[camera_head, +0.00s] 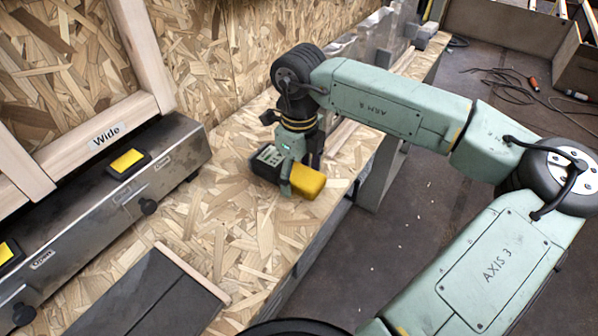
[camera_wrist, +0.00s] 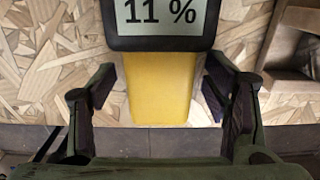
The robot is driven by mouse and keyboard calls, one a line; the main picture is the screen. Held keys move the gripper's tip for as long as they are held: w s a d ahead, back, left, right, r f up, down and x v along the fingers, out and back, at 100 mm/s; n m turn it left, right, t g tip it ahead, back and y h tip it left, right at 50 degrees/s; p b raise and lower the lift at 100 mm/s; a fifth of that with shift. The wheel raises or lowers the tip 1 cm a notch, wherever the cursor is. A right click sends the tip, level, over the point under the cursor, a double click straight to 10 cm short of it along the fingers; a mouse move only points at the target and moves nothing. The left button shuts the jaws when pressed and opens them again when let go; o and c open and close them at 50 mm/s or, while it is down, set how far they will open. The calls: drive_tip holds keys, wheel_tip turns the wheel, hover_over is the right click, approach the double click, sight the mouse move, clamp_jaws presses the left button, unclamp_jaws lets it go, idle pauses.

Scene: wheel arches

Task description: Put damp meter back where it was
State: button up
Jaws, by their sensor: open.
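The damp meter has a yellow body (camera_head: 308,182) and a dark head with a display. It lies on the chipboard bench near its front edge. In the wrist view the display reads 11 % at the top, and the yellow body (camera_wrist: 158,88) lies between my two fingers. My gripper (camera_head: 288,178) points down at the meter in the head view. In the wrist view my gripper (camera_wrist: 160,95) is open, with a gap on each side of the yellow body. The fingers hide part of the meter in the head view.
A grey metal unit (camera_head: 100,190) with black knobs and yellow displays stands along the left, below a wooden frame labelled Wide (camera_head: 105,137). A dark panel (camera_head: 150,295) lies at the front. Clear bench (camera_head: 215,215) lies left of the meter. Cables (camera_head: 505,85) lie on the floor.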

sight(299, 174)
drive_tip(key=shift+r, duration=0.1)
drive_tip(key=shift+r+p, duration=0.25)
drive_tip(key=shift+p, duration=0.15)
drive_tip(key=shift+r+b, duration=0.35)
drive_tip(key=shift+b, duration=0.1)
wheel_tip(299, 174, up, 11)
drive_tip(key=b, duration=0.2)
drive_tip(key=shift+s+f, duration=0.1)
drive_tip(key=shift+s, duration=0.05)
